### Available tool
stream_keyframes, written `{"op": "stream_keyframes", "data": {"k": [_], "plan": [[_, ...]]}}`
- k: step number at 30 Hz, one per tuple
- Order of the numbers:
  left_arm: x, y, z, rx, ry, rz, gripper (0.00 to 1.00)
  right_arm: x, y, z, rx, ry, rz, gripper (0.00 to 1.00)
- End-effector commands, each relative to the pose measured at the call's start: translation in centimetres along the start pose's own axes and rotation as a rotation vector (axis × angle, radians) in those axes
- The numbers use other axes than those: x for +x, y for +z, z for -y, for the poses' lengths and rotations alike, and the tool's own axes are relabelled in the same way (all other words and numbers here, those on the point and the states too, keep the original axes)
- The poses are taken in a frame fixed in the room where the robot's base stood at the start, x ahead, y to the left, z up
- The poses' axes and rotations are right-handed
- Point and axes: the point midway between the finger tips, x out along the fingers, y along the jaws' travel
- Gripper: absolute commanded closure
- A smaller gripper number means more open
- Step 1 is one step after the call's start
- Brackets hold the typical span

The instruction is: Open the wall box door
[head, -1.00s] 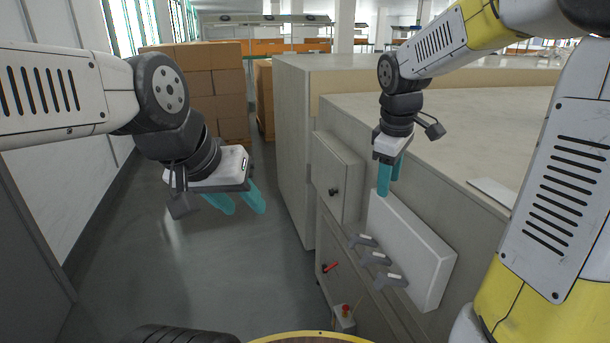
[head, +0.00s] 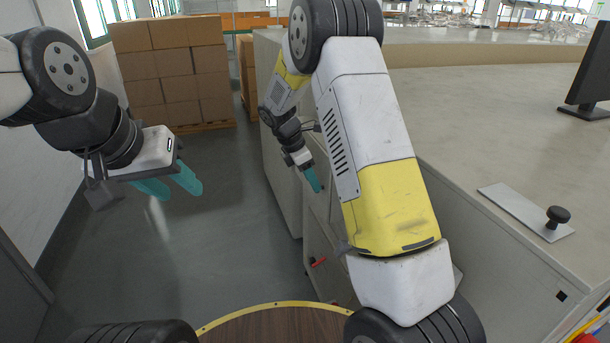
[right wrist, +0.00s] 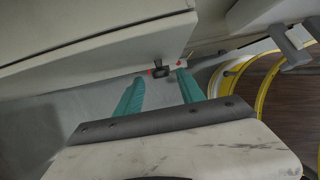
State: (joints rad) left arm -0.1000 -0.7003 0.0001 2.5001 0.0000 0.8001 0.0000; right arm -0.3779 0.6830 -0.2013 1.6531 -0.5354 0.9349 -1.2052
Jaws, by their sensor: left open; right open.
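The grey wall box (head: 320,208) is on the side of the counter in the head view, mostly hidden behind my right arm. My right gripper (head: 313,181) points down at its front; whether it touches the box cannot be told. In the right wrist view the teal fingers of the right gripper (right wrist: 160,92) are apart with nothing between them. A small black knob (right wrist: 161,69) shows beyond the fingertips, beside the lower edge of a pale panel (right wrist: 90,50), which looks like the box. My left gripper (head: 174,187) is open and empty over the floor at left.
A red lever (head: 318,262) sits low on the counter side. A flat plate with a black knob (head: 558,216) lies on the counter top, and a monitor (head: 592,75) stands at right. Stacked cartons (head: 175,75) stand at the back left. The grey floor (head: 225,240) between is clear.

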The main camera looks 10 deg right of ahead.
Motion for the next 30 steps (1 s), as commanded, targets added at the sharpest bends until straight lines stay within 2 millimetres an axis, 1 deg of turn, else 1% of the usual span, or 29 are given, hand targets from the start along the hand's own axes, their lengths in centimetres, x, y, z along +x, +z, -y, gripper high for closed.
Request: {"op": "stream_keyframes", "data": {"k": [1, 6, 15, 17, 18, 22, 30], "plan": [[0.0, 0.0, 0.0, 0.0, 0.0, 0.0, 0.58, 0.8, 0.0, 0.1, 0.0, -0.004, 0.001, 0.54], [0.0, 0.0, 0.0, 0.0, 0.0, 0.0, 0.58, 2.1, 0.0, 0.0, 0.002, -0.001, 0.0, 0.54], [0.0, 0.0, 0.0, 0.0, 0.0, 0.0, 0.58, 2.4, 0.0, 0.0, 0.002, 0.0, -0.001, 0.54], [0.0, 0.0, 0.0, 0.0, 0.0, 0.0, 0.58, 2.4, 0.0, 0.0, 0.002, 0.0, -0.001, 0.66], [0.0, 0.0, 0.0, 0.0, 0.0, 0.0, 0.58, 2.4, 0.0, 0.0, 0.002, 0.0, -0.001, 0.74], [0.0, 0.0, 0.0, 0.0, 0.0, 0.0, 0.58, 2.4, 0.0, 0.0, 0.002, 0.0, -0.001, 0.99], [0.0, 0.0, 0.0, 0.0, 0.0, 0.0, 0.58, 2.4, 0.0, 0.0, 0.002, 0.001, -0.001, 1.0]]}}
